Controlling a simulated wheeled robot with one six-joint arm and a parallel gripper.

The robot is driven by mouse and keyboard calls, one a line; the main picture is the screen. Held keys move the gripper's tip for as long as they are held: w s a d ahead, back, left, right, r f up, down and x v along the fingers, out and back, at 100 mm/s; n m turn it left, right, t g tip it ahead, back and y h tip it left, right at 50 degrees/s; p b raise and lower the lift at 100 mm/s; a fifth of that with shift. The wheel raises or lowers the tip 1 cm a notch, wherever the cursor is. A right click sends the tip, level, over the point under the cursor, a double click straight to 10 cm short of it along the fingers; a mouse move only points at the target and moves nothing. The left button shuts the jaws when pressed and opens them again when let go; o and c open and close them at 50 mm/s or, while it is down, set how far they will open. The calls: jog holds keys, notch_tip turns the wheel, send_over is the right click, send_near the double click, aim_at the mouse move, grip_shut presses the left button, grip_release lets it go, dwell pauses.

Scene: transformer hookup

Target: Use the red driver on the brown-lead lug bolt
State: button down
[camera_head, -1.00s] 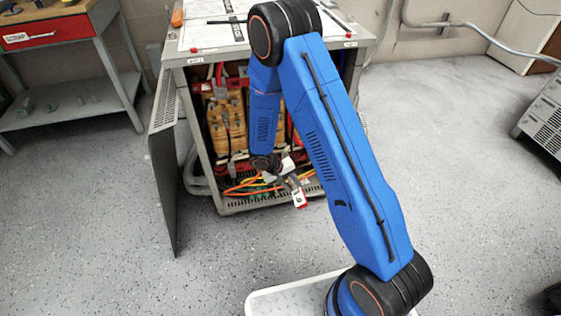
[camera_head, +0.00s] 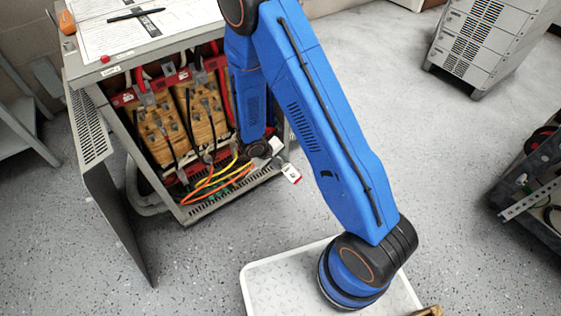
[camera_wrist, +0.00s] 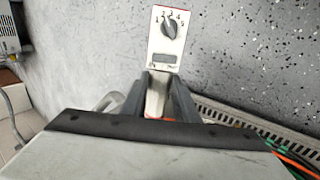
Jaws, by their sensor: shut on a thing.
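My gripper (camera_wrist: 157,97) is shut on a tool with a white face, a black numbered dial and some red, seemingly the red driver (camera_wrist: 168,38). In the head view the driver's white and red end (camera_head: 291,173) sticks out just past the cabinet's lower right front corner. My gripper is partly hidden behind my forearm there. The open cabinet (camera_head: 240,187) shows tan transformer coils (camera_head: 160,130). Orange and yellow leads (camera_head: 213,182) lie low at its front, with green ends near the sill. I cannot make out the brown lead or its lug bolt.
The cabinet's grey door (camera_head: 110,195) stands open at the left. Papers and a black pen (camera_head: 136,14) lie on the cabinet top. A grey vented unit (camera_head: 484,40) and a dark cart (camera_head: 535,185) stand at the right. The floor between is clear.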

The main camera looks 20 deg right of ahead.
jog(key=shift+d, duration=0.25)
jog(key=shift+w+a, duration=0.25)
jog(key=shift+w, duration=0.55)
jog(key=shift+w+a, duration=0.3)
jog(key=shift+w, duration=0.5)
jog(key=shift+w+a, duration=0.25)
jog(key=shift+w, duration=0.55)
jog(key=shift+w+a, duration=0.2)
jog(key=shift+w, duration=0.35)
jog(key=shift+w+a, duration=0.15)
jog(key=shift+w, duration=0.4)
dwell(1.3)
jog(key=shift+s, duration=0.2)
dwell(1.7)
jog(key=shift+s+d, duration=0.25)
jog(key=shift+s, duration=0.45)
jog(key=shift+s+d, duration=0.2)
jog(key=shift+s, duration=0.45)
jog(key=shift+s+d, duration=0.25)
jog(key=shift+s, duration=0.45)
